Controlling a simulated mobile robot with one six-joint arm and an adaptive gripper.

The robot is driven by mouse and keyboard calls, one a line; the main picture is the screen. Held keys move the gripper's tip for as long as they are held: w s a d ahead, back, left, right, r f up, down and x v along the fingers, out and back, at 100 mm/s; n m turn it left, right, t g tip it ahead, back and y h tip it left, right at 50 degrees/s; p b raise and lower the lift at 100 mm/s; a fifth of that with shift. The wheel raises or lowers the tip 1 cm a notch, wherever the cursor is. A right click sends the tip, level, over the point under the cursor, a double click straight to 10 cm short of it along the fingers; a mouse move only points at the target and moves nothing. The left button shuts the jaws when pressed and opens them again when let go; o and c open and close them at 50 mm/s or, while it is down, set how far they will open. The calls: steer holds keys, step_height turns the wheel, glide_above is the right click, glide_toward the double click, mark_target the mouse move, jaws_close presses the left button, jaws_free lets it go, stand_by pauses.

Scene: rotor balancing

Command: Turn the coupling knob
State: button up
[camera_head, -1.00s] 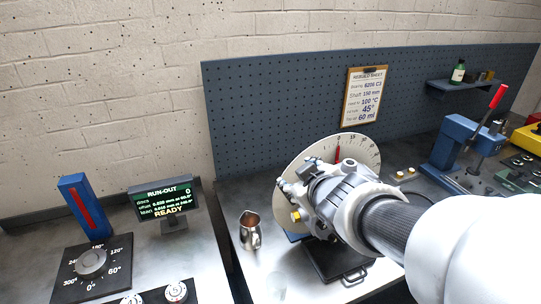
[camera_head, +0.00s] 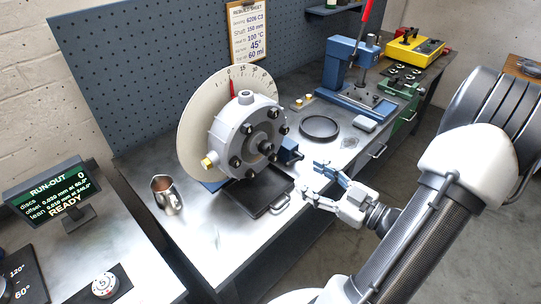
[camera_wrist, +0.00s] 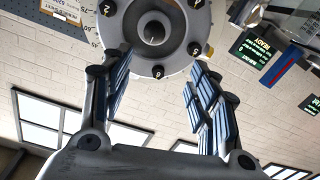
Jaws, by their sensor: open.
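A grey round housing (camera_head: 248,137) with dark bolts and a central shaft end (camera_head: 266,148) stands on the bench before a pale graduated disc (camera_head: 195,125). A white round knob (camera_head: 103,283) is at the lower left. A dial plate (camera_head: 18,278) is partly cut off. I cannot tell which part is the coupling knob.
A black tray (camera_head: 262,190) lies under the housing. A metal jug (camera_head: 166,194) stands left of it. A run-out display (camera_head: 55,192) reads READY. A black ring (camera_head: 319,128) and a blue press (camera_head: 345,75) are farther right.

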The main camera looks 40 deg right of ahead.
mark_target(270, 150)
steer(key=shift+m+h, duration=0.3)
steer(key=shift+h, duration=0.2)
steer(key=w+b, duration=0.1)
steer(key=w, duration=0.4)
steer(key=w+b, duration=0.1)
steer(key=w, duration=0.5)
steer(key=w+b, duration=0.1)
steer(key=w, duration=0.4)
steer(key=shift+w+a+f, duration=0.25)
steer(key=shift+f, duration=0.05)
steer(key=shift+c, duration=0.3)
steer(key=c, duration=1)
